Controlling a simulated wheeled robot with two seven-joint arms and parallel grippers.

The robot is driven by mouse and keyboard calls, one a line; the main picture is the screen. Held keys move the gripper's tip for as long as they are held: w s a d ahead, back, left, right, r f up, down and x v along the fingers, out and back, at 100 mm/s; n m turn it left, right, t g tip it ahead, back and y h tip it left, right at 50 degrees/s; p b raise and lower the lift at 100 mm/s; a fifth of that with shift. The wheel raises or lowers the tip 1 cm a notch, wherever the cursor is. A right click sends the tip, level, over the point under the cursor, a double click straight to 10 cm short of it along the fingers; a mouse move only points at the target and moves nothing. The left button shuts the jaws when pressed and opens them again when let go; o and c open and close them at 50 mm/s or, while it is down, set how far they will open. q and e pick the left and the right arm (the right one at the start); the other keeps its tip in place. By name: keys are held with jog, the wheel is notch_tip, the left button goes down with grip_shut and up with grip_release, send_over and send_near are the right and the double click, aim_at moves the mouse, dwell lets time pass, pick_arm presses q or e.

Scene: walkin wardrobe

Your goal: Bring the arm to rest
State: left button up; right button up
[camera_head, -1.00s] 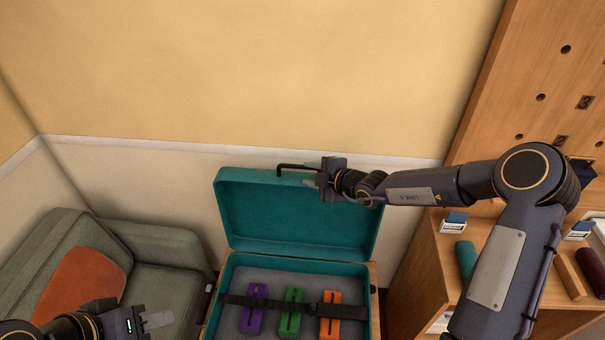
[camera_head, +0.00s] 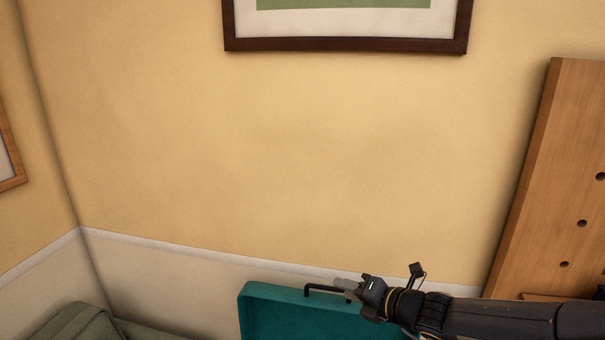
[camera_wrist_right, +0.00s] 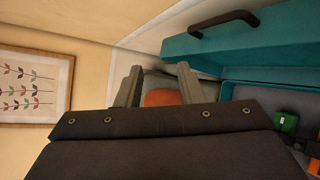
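My right gripper (camera_head: 346,285) is at the lower right of the head view, beside the black handle (camera_head: 322,289) of the teal case. In the right wrist view its two fingers (camera_wrist_right: 160,72) stand apart with nothing between them. The handle (camera_wrist_right: 225,22) shows there at the upper right, outside the fingers. The case's raised lid (camera_head: 285,315) shows at the bottom of the head view; the lid (camera_wrist_right: 275,45) also shows in the wrist view. My left gripper is out of view.
A green armchair (camera_head: 78,325) stands at the lower left. A wooden board with holes (camera_head: 550,170) stands at the right. A framed picture (camera_head: 345,46) hangs on the yellow wall. In the wrist view, a green block (camera_wrist_right: 288,122) lies in the case.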

jog(key=s+r+n+g, duration=0.2)
jog(key=s+r+n, duration=0.4)
jog(key=s+n, duration=0.5)
jog(key=s+d+f+n+g+h, duration=0.1)
jog(key=s+d+f+n+h, duration=0.1)
jog(key=s+n, duration=0.5)
jog(key=s+d+f+n+g+h, duration=0.1)
jog(key=s+d+f+n, duration=0.1)
jog(key=s+d+n, duration=0.2)
jog(key=s+d+f+n+h, duration=0.2)
jog(key=s+n, duration=0.8)
jog(key=n, duration=0.6)
jog(key=shift+s+d+g+h, duration=0.3)
jog(key=shift+s+d+g, duration=0.1)
jog(key=shift+d, duration=0.1)
jog(key=shift+w, duration=0.1)
